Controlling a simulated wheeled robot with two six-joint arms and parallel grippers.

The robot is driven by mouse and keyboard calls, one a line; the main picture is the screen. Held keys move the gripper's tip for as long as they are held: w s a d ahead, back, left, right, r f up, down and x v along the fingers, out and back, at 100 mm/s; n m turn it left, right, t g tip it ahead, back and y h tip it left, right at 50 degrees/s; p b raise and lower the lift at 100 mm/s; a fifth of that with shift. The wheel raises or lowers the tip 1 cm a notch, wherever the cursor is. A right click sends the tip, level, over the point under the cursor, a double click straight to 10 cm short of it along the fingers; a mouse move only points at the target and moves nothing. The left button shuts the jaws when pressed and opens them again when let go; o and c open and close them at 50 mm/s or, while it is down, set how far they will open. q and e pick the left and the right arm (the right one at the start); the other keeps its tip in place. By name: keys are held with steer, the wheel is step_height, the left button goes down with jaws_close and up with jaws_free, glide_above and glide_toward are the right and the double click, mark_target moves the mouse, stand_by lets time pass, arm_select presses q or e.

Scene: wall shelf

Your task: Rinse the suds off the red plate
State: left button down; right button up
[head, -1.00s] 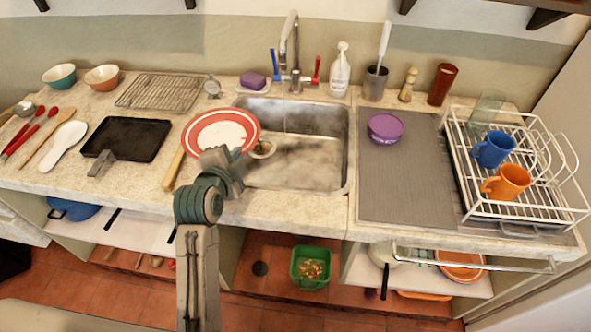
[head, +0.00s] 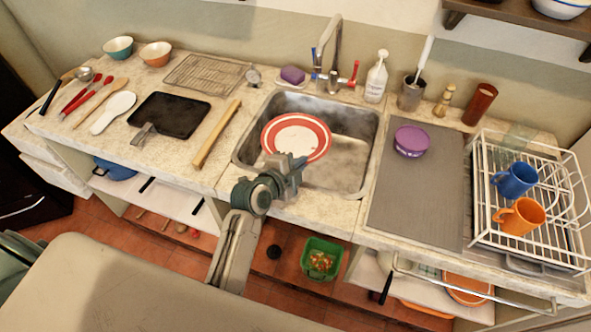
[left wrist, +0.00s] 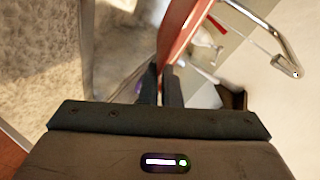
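The red plate (head: 297,136), with a white middle and red rim, is over the left part of the sink (head: 352,178). My left gripper (head: 296,166) is shut on its near edge. In the left wrist view the fingers (left wrist: 171,88) close on the plate's red rim (left wrist: 181,28), seen edge-on. I cannot tell whether suds are on the plate. The faucet (head: 334,45) stands behind the sink, with a blue handle (head: 315,58) and a red handle (head: 355,72). No water stream shows. My right gripper is out of view.
A purple sponge (head: 292,75) and a soap bottle (head: 376,78) stand behind the sink. Right of it lie a grey mat (head: 410,205) with a purple tub (head: 411,141) and a dish rack (head: 560,215) with mugs. A wooden bar (head: 216,135) lies left of the sink.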

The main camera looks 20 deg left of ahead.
mark_target(318, 144)
arm_select(q)
steer(key=shift+w+f, duration=0.15)
steer(key=shift+w, duration=0.75)
steer(key=x, duration=0.1)
steer(key=b+x, duration=0.1)
steer(key=x, duration=0.1)
steer(key=b+x, duration=0.1)
steer(key=x, duration=0.1)
steer(key=shift+w+a+r, duration=0.2)
steer(key=shift+a+r, duration=0.2)
steer(key=shift+w+d+f+b, duration=0.15)
steer(key=shift+w+b, duration=0.25)
steer(key=shift+w, duration=0.8)
steer(key=shift+w+f, duration=0.1)
steer(key=shift+w, duration=0.05)
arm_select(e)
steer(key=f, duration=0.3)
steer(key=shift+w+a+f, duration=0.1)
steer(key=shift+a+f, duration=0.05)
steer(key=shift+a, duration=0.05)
arm_select(q)
steer(key=shift+d, duration=0.25)
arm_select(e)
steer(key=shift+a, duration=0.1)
arm_select(q)
steer(key=shift+d, duration=0.45)
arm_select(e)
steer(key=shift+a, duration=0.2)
